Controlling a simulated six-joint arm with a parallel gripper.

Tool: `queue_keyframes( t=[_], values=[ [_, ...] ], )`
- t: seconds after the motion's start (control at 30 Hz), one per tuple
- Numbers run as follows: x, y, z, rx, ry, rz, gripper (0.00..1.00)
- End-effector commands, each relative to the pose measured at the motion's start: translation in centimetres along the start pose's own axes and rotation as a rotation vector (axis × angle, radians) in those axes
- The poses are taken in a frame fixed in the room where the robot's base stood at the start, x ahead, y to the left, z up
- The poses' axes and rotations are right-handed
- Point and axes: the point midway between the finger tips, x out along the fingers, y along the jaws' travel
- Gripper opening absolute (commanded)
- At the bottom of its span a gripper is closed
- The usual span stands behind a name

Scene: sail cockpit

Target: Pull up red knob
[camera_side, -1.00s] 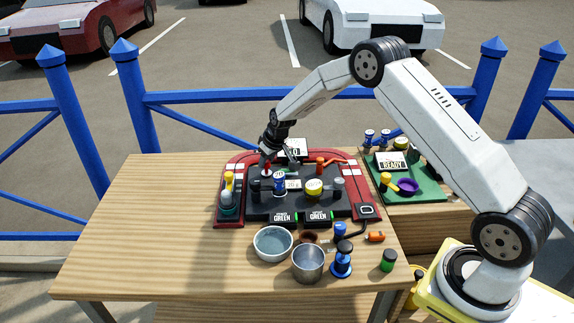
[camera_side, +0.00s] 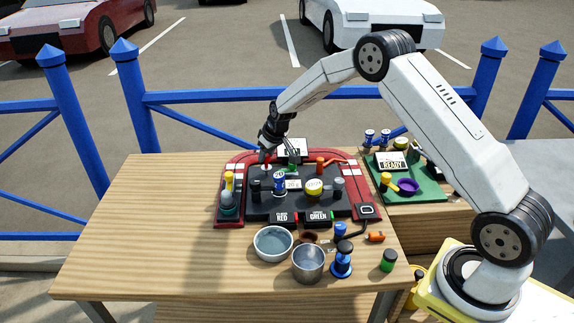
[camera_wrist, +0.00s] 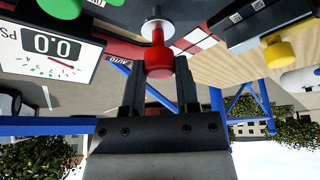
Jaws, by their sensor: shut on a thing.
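The red knob (camera_wrist: 159,64) sits between the two fingers of my gripper (camera_wrist: 160,85) in the wrist view. My gripper is shut on it. A length of red stem shows between the knob and a pale round collar on the panel. In the side view my gripper (camera_side: 265,157) is at the back left of the dark control panel (camera_side: 256,211), pointing down. The knob is mostly hidden there; only a little red shows by the fingertips. Two small displays stand at the panel's front: the left one (camera_side: 282,217) reads RED, the right one (camera_side: 319,216) reads GREEN.
A gauge display (camera_wrist: 60,45) reading 0.0 stands near my gripper, with a green knob (camera_wrist: 62,6) beside it. A yellow-topped post (camera_side: 228,182) stands left of the panel. A bowl (camera_side: 272,243) and metal cup (camera_side: 308,263) stand in front. The table's left side is clear.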

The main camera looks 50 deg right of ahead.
Motion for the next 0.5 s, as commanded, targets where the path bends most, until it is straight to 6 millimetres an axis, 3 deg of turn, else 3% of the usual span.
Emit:
queue_keyframes(
  t=[0.23,0.27,0.33,0.37,0.5],
  values=[
    [-0.36,0.09,-0.15,0.0,-0.001,0.0,0.0],
    [-0.37,0.09,-0.16,0.0,-0.001,0.0,0.45],
    [-0.36,0.08,-0.17,0.0,0.0,0.0,0.67],
    [-0.34,0.07,-0.16,0.0,0.0,0.0,0.76],
    [-0.28,0.04,-0.14,0.0,0.0,0.0,0.76]
  ],
)
